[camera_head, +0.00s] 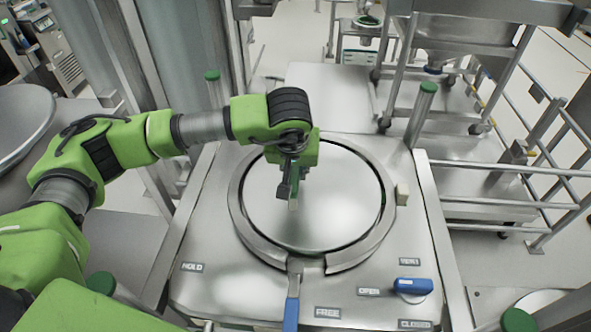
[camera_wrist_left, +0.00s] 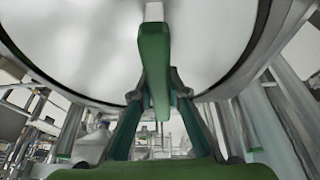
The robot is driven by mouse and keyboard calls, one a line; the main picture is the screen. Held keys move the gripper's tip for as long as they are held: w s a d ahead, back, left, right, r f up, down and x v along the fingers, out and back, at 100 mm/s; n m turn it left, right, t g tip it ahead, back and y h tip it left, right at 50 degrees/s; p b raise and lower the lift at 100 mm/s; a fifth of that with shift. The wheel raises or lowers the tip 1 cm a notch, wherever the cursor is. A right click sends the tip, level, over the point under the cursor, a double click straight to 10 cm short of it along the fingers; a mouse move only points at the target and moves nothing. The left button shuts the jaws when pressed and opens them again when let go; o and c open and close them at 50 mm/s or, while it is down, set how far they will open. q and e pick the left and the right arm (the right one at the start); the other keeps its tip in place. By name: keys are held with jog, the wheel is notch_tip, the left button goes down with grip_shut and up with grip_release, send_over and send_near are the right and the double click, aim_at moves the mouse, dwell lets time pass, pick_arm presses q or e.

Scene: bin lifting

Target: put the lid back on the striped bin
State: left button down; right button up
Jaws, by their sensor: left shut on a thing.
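A round steel disc (camera_head: 335,205), the lid-like cover, lies within a ring clamp (camera_head: 246,222) on a steel deck; a dark gap shows between them. I cannot tell whether it is fully seated. My left gripper (camera_head: 288,192) is over the disc, left of its middle, pointing down. In the left wrist view, the gripper (camera_wrist_left: 156,95) is shut on a green handle (camera_wrist_left: 153,50), whose pale end reaches toward the disc (camera_wrist_left: 80,40). The handle's join to the disc is unclear. No striped bin shows. My right gripper is not in view.
A blue-handled lever (camera_head: 291,312) sits at the ring's front gap. A blue knob (camera_head: 413,287) is at the deck's right front. Green-capped posts (camera_head: 421,112) stand at the deck's corners. Metal rails (camera_head: 500,203) run along the right, and a wheeled rack (camera_head: 450,60) stands behind.

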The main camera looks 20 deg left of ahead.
pick_arm(q)
jog(key=shift+w+r, duration=0.2)
jog(key=c, duration=1.9)
grip_release()
jog(key=shift+s, duration=0.2)
jog(key=shift+f, duration=0.1)
jog(key=shift+s+f, duration=0.15)
jog(key=shift+f, duration=0.05)
jog(key=v, duration=1.2)
jog(key=shift+r, duration=0.2)
